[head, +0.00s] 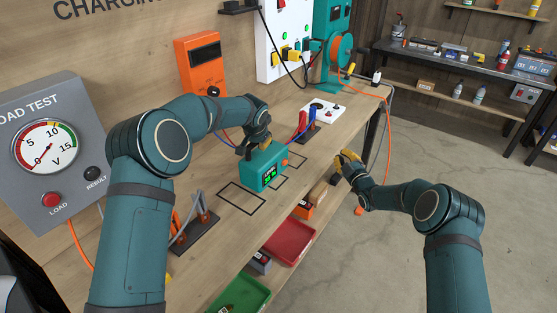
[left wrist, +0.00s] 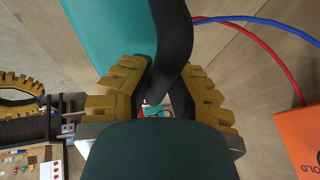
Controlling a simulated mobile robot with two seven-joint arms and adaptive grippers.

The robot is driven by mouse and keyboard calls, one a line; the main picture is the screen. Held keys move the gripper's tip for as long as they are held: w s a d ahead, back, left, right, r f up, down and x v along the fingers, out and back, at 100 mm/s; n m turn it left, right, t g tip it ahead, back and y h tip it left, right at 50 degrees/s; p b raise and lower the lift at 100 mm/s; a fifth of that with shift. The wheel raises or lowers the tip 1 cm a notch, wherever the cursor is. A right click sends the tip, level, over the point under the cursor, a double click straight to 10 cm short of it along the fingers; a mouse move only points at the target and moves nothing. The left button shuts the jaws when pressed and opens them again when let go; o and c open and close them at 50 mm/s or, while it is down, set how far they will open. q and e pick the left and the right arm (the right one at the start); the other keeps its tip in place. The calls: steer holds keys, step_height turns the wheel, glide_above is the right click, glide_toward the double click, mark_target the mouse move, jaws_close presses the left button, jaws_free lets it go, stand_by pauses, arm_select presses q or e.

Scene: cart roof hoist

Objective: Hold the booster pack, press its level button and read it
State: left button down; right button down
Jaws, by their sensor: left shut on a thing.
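The booster pack (head: 257,174) is a teal box with a dark handle, upright at the bench's front, by outlined rectangles. Its small dark display (head: 270,174) shows green marks, too small to read. An orange part (head: 285,162) shows at its right end. My left gripper (head: 262,145) is above the pack, shut on its handle. In the left wrist view the dark handle (left wrist: 172,45) runs between the yellow fingers (left wrist: 160,100), with the teal body (left wrist: 95,30) beyond. My right gripper (head: 346,161) is right of the pack, apart from it, its toothed fingers spread and empty.
The load tester (head: 30,112) with a dial stands left. An orange charger (head: 202,68) stands behind, with red and blue leads. A white power strip (head: 325,110) lies beyond the pack. Red (head: 307,243) and green (head: 262,293) trays sit below the front edge.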

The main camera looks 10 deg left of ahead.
stand_by(0.6)
arm_select(q)
steer(key=c, duration=0.9)
jaws_free()
steer(key=shift+c, duration=0.2)
steer(key=v, duration=1.2)
